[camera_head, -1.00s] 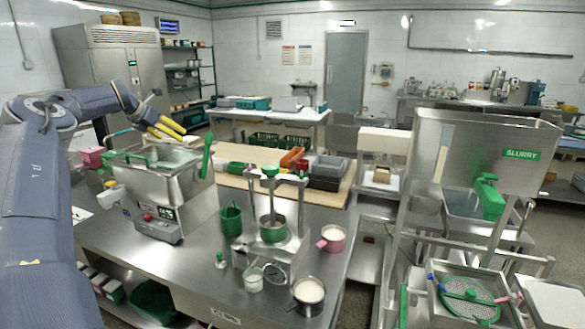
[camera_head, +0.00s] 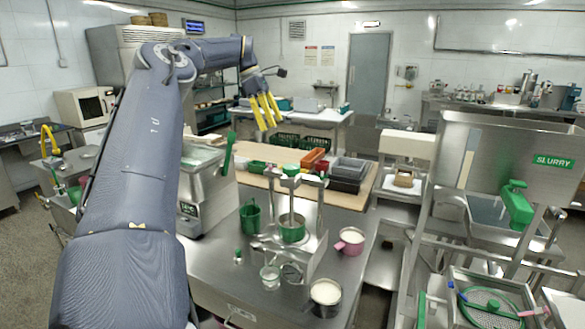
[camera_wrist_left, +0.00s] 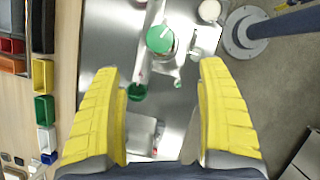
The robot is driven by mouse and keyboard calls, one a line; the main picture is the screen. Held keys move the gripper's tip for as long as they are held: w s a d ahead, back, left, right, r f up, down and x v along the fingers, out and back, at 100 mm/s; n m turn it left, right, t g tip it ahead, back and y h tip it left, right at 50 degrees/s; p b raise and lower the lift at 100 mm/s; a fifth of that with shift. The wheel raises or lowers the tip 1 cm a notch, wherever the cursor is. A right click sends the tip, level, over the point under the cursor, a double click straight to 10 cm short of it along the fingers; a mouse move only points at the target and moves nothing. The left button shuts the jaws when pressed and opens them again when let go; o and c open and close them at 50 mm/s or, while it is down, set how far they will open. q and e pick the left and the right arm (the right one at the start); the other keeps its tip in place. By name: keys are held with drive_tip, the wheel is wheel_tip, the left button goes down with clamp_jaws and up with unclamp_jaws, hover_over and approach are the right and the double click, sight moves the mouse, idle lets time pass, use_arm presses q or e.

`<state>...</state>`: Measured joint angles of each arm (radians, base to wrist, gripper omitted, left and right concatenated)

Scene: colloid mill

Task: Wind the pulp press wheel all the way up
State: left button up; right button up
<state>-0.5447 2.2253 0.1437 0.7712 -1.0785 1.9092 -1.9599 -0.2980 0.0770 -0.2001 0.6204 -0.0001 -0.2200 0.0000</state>
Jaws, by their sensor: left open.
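The pulp press (camera_head: 318,230) is a metal frame on the steel counter, with a small green wheel (camera_head: 290,170) on top. A green-banded pot (camera_head: 292,228) sits inside the frame under the screw. In the left wrist view the wheel (camera_wrist_left: 160,39) shows from above as a green disc, beyond and between the fingertips. My left gripper (camera_head: 270,126) has yellow fingers, is open and empty, and hangs above and behind the press, apart from the wheel. It also shows open in the left wrist view (camera_wrist_left: 160,68). My right gripper is not in view.
A green jug (camera_head: 250,216) stands left of the press. A pink pot (camera_head: 350,241) and a steel pot (camera_head: 325,293) stand to its right and front. A glass jar (camera_head: 270,277) is in front. A steel slurry hopper (camera_head: 500,140) rises at right.

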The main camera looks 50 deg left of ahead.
sight(291, 166)
use_arm(q)
drive_tip(key=x, duration=1.6)
drive_tip(key=shift+w, duration=0.1)
drive_tip(key=shift+o, duration=0.2)
drive_tip(key=c, duration=1.3)
